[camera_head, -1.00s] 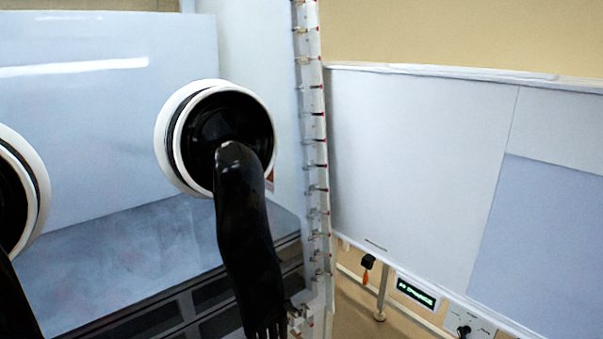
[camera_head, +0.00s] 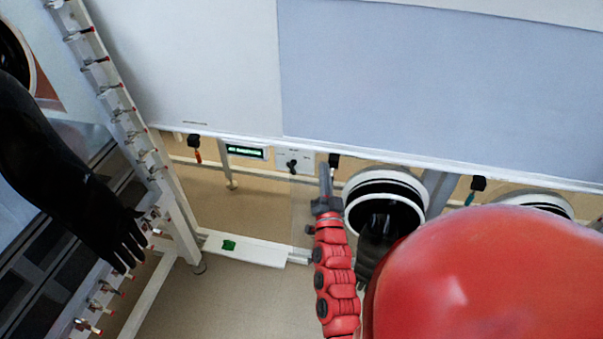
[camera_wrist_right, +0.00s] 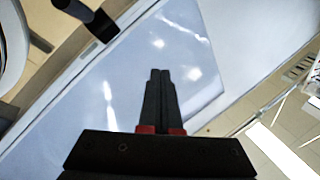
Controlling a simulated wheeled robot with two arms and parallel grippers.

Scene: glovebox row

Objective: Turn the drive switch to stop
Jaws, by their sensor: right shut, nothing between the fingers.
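The likely drive switch is a dark rotary knob (camera_head: 292,165) on a small pale plate under the long panel, in the head view. Its lettering is too small to read, and I cannot tell its position. My right gripper (camera_head: 325,186) points upward, just right of the plate in the picture; I cannot tell whether it touches anything. In the right wrist view its dark fingers (camera_wrist_right: 160,85) are together and empty, against a pale glossy surface. My left gripper is not in view.
A green-lit display (camera_head: 245,151) sits left of the knob. A glove port with a white ring (camera_head: 386,190) is close right of my gripper. A black glove (camera_head: 60,165) hangs at left beside a white post. A black object (camera_wrist_right: 88,15) shows at the wrist view's upper left.

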